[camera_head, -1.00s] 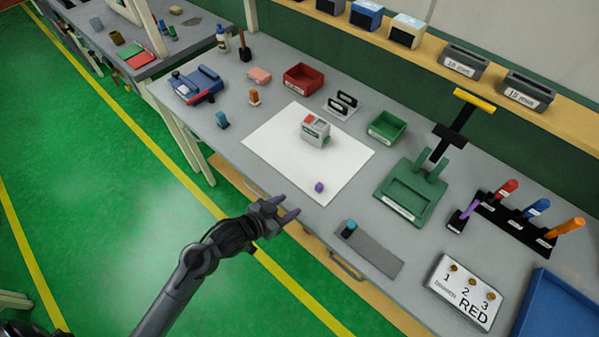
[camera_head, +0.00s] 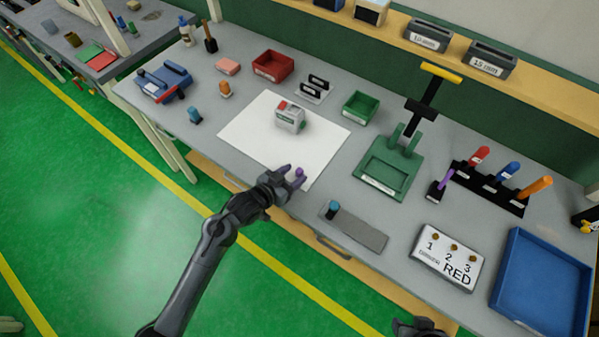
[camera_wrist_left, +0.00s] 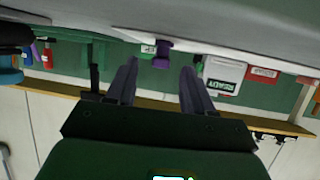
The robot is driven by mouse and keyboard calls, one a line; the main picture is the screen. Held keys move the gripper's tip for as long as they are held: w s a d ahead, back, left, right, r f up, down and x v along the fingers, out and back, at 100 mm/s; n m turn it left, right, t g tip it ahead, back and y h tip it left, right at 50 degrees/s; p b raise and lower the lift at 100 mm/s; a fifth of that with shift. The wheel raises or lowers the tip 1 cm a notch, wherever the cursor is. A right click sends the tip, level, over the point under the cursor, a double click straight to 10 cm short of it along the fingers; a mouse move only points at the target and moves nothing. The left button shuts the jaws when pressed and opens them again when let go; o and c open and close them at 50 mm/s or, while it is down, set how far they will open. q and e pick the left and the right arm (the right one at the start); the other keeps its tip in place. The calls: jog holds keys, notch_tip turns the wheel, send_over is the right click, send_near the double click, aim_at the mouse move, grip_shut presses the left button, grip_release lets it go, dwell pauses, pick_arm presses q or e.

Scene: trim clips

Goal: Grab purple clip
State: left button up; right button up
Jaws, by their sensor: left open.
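The small purple clip (camera_head: 299,172) is at the front edge of the white sheet (camera_head: 262,128). My left gripper (camera_head: 292,176) is open with its fingertips right by the clip, partly covering it. In the left wrist view the purple clip (camera_wrist_left: 162,48) shows between the lines of the two open fingers (camera_wrist_left: 160,78), around their tips. I cannot tell whether the fingers touch it. My right gripper (camera_head: 418,328) shows only in part at the bottom edge, and its jaws are unclear.
A grey box with red and green labels (camera_head: 290,118) stands on the sheet behind the clip. A green fixture (camera_head: 387,175) is to the right. A grey strip with a blue peg (camera_head: 355,230) lies at the front. Red (camera_head: 272,66) and green (camera_head: 361,105) bins stand behind.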

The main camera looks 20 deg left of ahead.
pick_arm(q)
jog(key=shift+x, duration=0.9)
grip_shut()
